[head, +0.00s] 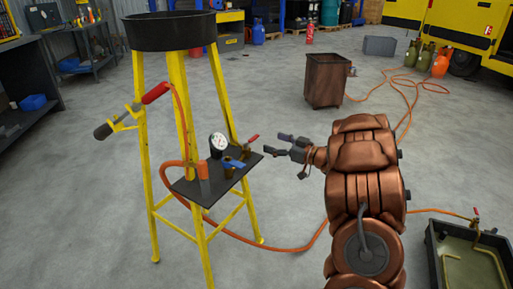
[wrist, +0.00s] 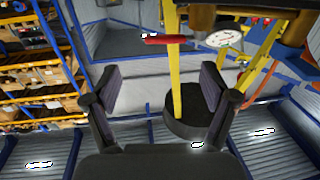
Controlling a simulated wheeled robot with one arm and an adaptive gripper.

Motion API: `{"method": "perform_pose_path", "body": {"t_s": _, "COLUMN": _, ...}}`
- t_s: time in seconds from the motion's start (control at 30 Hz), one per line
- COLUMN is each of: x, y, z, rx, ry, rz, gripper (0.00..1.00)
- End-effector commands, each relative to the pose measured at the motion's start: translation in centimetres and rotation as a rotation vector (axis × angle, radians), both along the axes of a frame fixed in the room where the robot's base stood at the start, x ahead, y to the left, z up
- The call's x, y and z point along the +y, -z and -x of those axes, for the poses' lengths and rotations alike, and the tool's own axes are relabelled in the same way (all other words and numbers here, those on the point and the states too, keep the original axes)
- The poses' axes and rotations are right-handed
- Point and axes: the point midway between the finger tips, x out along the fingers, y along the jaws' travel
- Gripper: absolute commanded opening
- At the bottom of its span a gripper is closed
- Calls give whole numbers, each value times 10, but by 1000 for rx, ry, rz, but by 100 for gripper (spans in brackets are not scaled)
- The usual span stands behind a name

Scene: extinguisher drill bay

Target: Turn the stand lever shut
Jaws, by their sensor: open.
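The stand (head: 205,240) is a yellow frame with a black pan (head: 170,32) on top and a dark shelf. On the shelf are a round gauge (head: 218,141), a blue fitting (head: 235,162) and a small red lever (head: 253,138), tilted up to the right. My gripper (head: 278,144) is open and empty, just right of the lever and apart from it. In the wrist view, which looks upside down, a red lever (wrist: 165,39) lies crosswise beyond my open fingertips (wrist: 160,70), with the gauge (wrist: 224,38) to its right.
A red-and-black handle (head: 130,110) rests on the stand's left side. An orange hose (head: 265,245) runs along the floor. A rusty bin (head: 329,80) stands behind. A dark tray (head: 440,265) with another red lever (head: 476,211) is at lower right. The middle floor is mostly clear.

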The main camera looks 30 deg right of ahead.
Motion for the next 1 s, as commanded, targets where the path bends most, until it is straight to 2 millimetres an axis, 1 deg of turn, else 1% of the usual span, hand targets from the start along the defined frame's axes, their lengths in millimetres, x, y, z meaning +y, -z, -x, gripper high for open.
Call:
{"method": "perform_pose_path", "body": {"t_s": 0.03, "x": 0, "y": 5, "z": 3, "rx": -6, "ry": -13, "rz": -11, "gripper": 84}}
{"method": "perform_pose_path", "body": {"t_s": 0.17, "x": 5, "y": 5, "z": 2, "rx": -16, "ry": -33, "rz": -26, "gripper": 84}}
{"method": "perform_pose_path", "body": {"t_s": 0.27, "x": 9, "y": 5, "z": -7, "rx": -16, "ry": -34, "rz": -26, "gripper": 84}}
{"method": "perform_pose_path", "body": {"t_s": 0.5, "x": 23, "y": 5, "z": -38, "rx": -18, "ry": -35, "rz": -25, "gripper": 84}}
{"method": "perform_pose_path", "body": {"t_s": 0.7, "x": 31, "y": 6, "z": -58, "rx": -15, "ry": -31, "rz": -26, "gripper": 84}}
{"method": "perform_pose_path", "body": {"t_s": 0.83, "x": 34, "y": 5, "z": -64, "rx": -15, "ry": -30, "rz": -26, "gripper": 84}}
{"method": "perform_pose_path", "body": {"t_s": 1.0, "x": 34, "y": 5, "z": -66, "rx": -15, "ry": -30, "rz": -26, "gripper": 84}}
